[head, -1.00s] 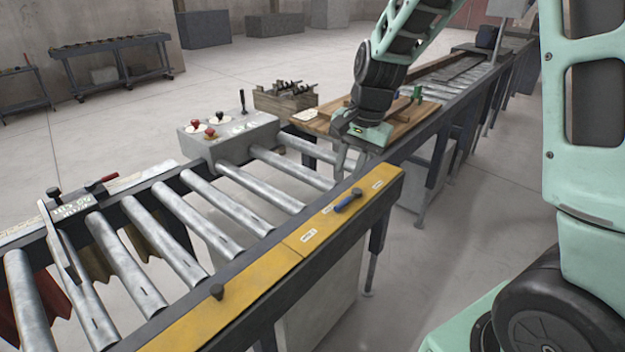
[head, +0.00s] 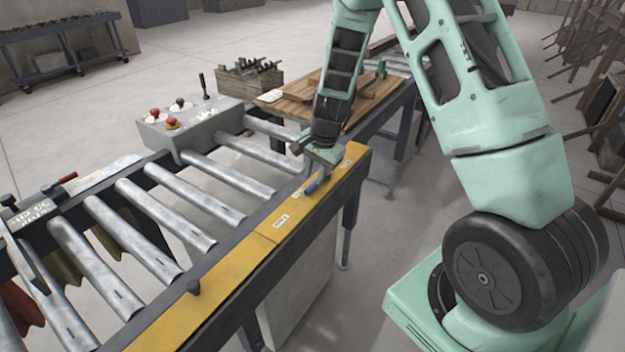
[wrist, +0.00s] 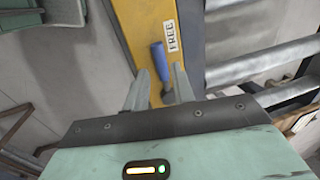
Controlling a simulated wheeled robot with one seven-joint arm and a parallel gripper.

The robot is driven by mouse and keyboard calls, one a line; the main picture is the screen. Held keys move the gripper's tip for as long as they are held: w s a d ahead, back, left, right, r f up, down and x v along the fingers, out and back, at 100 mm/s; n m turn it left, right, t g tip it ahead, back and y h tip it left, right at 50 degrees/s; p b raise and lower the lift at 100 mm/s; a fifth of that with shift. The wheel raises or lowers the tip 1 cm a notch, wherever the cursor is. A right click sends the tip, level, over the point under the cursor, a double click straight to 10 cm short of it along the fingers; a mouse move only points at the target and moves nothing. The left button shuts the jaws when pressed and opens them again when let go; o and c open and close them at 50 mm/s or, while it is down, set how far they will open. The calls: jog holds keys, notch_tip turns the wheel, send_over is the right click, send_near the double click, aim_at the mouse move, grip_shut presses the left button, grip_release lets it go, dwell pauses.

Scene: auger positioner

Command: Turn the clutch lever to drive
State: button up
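The clutch lever (head: 312,186) has a blue grip and lies on the yellow rail (head: 236,270) along the conveyor's near side. In the wrist view the blue grip (wrist: 158,58) is beside a white label (wrist: 172,36) reading FREE. My gripper (head: 309,174) is low over the lever and partly covers it in the head view. In the wrist view my gripper (wrist: 160,84) is open, with one finger on each side of the lever's lower, darker end. I cannot tell whether either finger touches it.
Metal rollers (head: 205,221) lie beyond the rail. A grey control box (head: 190,124) with red and black knobs stands on the far side. A wooden board (head: 300,92) and a crate (head: 250,84) are behind.

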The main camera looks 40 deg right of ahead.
aim_at(312, 186)
jog(key=shift+w+a+f+p, duration=0.1)
jog(key=shift+w+f+p, duration=0.1)
jog(key=shift+f, duration=0.75)
jog(key=shift+w+a+f+p, duration=0.1)
jog(key=shift+w+f, duration=0.05)
jog(key=shift+f, duration=0.75)
jog(key=shift+c, duration=0.4)
grip_shut()
